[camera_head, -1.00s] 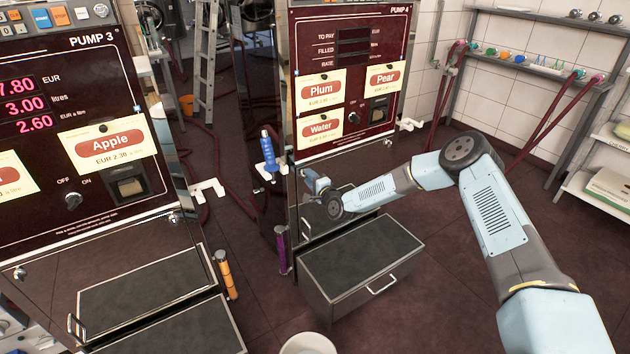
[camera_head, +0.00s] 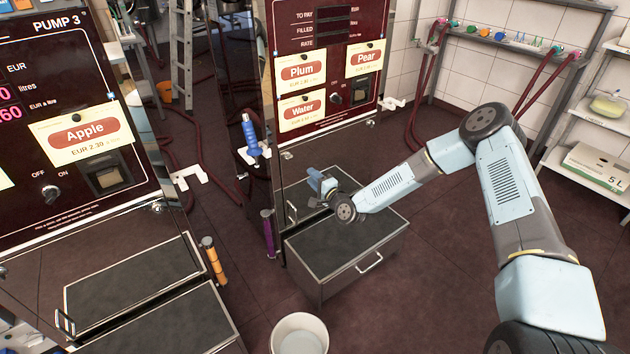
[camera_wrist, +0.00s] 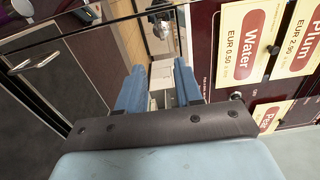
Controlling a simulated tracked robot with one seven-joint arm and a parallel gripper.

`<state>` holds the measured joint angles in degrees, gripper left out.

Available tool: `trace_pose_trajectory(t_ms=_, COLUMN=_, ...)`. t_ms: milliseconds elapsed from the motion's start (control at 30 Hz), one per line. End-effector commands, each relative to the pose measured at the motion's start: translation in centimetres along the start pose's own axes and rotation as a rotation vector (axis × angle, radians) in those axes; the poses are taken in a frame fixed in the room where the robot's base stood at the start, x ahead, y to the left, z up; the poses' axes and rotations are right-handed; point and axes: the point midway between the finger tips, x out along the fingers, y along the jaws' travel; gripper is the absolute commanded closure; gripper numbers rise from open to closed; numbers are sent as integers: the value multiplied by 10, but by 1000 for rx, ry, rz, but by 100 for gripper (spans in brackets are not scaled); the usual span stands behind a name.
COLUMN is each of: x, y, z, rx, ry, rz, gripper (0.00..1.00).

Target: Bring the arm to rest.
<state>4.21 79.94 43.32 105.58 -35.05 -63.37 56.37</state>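My gripper (camera_head: 318,186) is at the end of my pale blue arm, in front of the lower mirrored panel of Pump 4 and above the dark-topped step box. The arm reaches forward and left from a raised elbow. In the wrist view, the two blue fingers of my gripper (camera_wrist: 160,82) stand apart with a gap between them. I see nothing held between them. The Water label (camera_wrist: 249,45) of Pump 4 is right of the fingers in that view.
Pump 4's step box (camera_head: 345,242) stands below my gripper. A white bucket (camera_head: 299,336) is on the floor in front. Pump 3's Apple label (camera_head: 90,136) is at left. A blue nozzle (camera_head: 250,136) hangs beside Pump 4. Shelves (camera_head: 588,130) stand at right; dark floor between is clear.

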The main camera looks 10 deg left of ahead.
Motion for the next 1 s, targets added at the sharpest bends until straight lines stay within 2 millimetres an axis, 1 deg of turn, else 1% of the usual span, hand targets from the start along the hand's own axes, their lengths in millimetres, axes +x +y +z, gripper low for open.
trace_pose_trajectory(t_ms=100, x=-7, y=0, z=0, rx=0, ry=-1, rz=0, gripper=65)
trace_pose_trajectory(t_ms=200, x=-9, y=0, z=1, rx=0, ry=-1, rz=0, gripper=65)
trace_pose_trajectory(t_ms=667, x=-9, y=-2, z=0, rx=-9, ry=-4, rz=5, gripper=65)
trace_pose_trajectory(t_ms=767, x=-9, y=-9, z=-3, rx=-46, ry=-18, rz=26, gripper=65)
trace_pose_trajectory(t_ms=1000, x=-16, y=-40, z=-20, rx=-227, ry=-79, rz=144, gripper=65)
